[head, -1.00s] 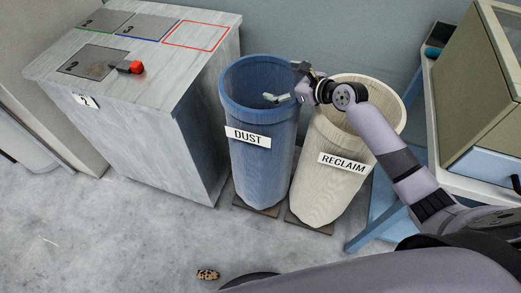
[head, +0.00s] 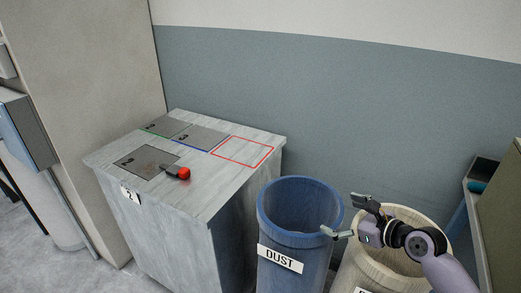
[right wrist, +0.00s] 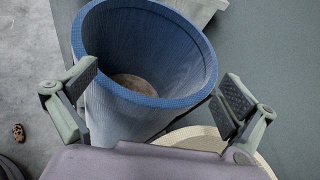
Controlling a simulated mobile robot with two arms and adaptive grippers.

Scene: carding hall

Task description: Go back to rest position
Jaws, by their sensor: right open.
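My right gripper (head: 348,216) is open and empty, above the right rim of the blue DUST bin (head: 266,216), with its arm over the cream RECLAIM bin (head: 434,222). In the right wrist view the two fingers (right wrist: 156,88) are spread wide on either side of the blue bin's mouth (right wrist: 190,98). A brownish round area shows at the bottom of that bin. Part of the cream bin's rim (right wrist: 190,138) shows below the fingers. My left gripper is not in view.
A grey cabinet (head: 165,240) marked 2 stands left of the bins. Its top has numbered grey plates (head: 203,138), a red outlined empty square (head: 242,151) and a red-ended tool (head: 183,173). A shelf unit (head: 500,215) stands at the right edge. A spotted object (right wrist: 18,132) lies on the floor.

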